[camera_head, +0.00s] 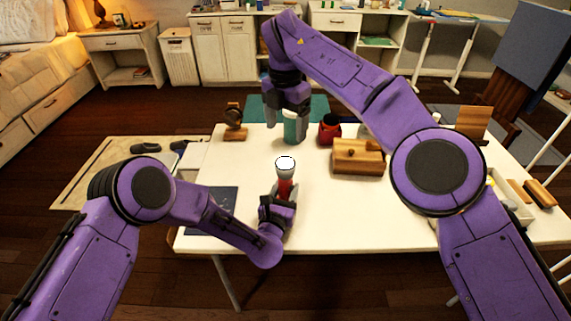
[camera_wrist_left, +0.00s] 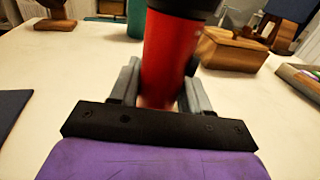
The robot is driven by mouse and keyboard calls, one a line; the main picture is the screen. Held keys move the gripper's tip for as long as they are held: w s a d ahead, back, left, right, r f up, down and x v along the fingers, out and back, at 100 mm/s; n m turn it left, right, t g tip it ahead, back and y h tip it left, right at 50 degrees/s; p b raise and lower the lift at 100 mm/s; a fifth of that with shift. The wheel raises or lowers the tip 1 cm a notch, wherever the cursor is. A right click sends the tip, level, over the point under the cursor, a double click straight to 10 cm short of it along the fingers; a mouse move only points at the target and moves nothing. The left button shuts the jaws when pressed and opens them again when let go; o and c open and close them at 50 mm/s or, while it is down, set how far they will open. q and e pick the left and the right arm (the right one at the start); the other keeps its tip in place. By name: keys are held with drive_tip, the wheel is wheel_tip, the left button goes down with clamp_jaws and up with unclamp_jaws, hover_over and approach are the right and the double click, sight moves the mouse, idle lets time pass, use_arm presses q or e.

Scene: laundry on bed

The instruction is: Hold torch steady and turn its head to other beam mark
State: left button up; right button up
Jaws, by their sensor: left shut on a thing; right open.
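The torch (camera_head: 284,186) stands upright near the front middle of the white table, with a red body and a pale, white-topped head (camera_head: 285,163). My left gripper (camera_head: 281,197) is shut around the red body. In the left wrist view the red torch body (camera_wrist_left: 170,55) sits between the two grey fingers, with a dark collar at the top; the head is cut off there. I cannot make out any beam marks.
A red mug (camera_head: 329,129) and a wooden box (camera_head: 358,158) stand right of the teal cup. A wooden stand (camera_head: 235,133) is at the back left. A dark blue mat (camera_head: 222,200) lies at the left.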

sight(285, 162)
drive_tip(key=shift+m, duration=0.4)
wheel_tip(285, 162, down, 12)
drive_tip(key=shift+s+f, duration=0.1)
drive_tip(key=shift+s, duration=0.05)
drive_tip(key=c, duration=1)
